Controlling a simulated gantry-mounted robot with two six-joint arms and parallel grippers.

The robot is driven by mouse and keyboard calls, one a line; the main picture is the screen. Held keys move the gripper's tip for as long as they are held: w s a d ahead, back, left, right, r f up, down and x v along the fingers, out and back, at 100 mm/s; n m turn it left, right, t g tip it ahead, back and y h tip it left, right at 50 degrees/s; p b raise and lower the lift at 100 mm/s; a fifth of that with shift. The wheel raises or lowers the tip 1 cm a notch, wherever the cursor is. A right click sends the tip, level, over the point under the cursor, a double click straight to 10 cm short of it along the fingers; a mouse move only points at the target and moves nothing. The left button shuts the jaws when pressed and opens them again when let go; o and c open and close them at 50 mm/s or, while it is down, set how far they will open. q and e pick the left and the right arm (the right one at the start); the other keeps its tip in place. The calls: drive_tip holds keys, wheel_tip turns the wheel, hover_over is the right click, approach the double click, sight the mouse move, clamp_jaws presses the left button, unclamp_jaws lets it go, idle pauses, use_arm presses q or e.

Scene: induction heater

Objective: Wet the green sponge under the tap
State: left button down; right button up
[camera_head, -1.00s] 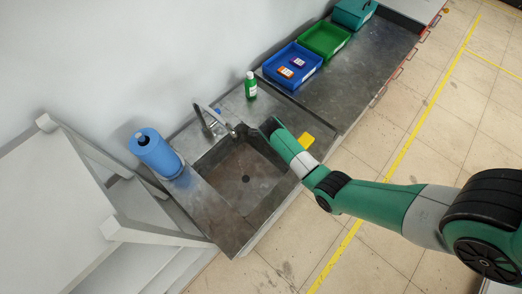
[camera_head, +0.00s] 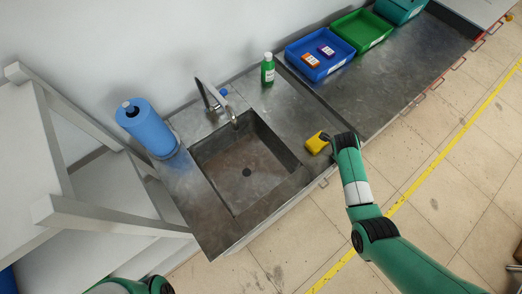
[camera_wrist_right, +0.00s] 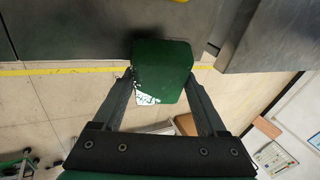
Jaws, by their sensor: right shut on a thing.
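My right gripper (camera_head: 334,138) is over the front right of the counter, right of the sink. In the right wrist view it is shut on a green block, the sponge (camera_wrist_right: 162,68), with a pale patch on its lower left corner. A yellow block (camera_head: 316,144) shows right beside the gripper in the head view; I cannot tell whether it is a separate thing or another side of the held one. The metal tap (camera_head: 213,100) curves over the back of the empty-looking sink (camera_head: 240,165), apart from the gripper. My left gripper is out of view.
A blue roll (camera_head: 148,128) stands left of the sink. A green bottle (camera_head: 267,72) stands behind its right side. A blue tray (camera_head: 330,68) with small boxes and a green tray (camera_head: 362,30) lie farther right. White shelving (camera_head: 110,215) is at left.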

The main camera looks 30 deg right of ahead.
drive_tip(key=shift+s+a+f, duration=0.1)
drive_tip(key=shift+s+f, duration=0.2)
drive_tip(key=shift+s+p, duration=0.2)
drive_tip(key=shift+p, duration=0.15)
drive_tip(key=shift+s+d+r+p, duration=0.1)
drive_tip(key=shift+s+d+p, duration=0.75)
drive_tip(key=shift+s, duration=0.2)
clamp_jaws()
drive_tip(key=shift+s+d+p, duration=1.3)
drive_tip(key=shift+s+d, duration=0.3)
drive_tip(key=shift+s, duration=0.15)
drive_tip(key=s+d+r+p, duration=0.3)
drive_tip(key=s+r+p, duration=0.1)
drive_tip(key=p, duration=0.2)
drive_tip(key=shift+p, duration=0.3)
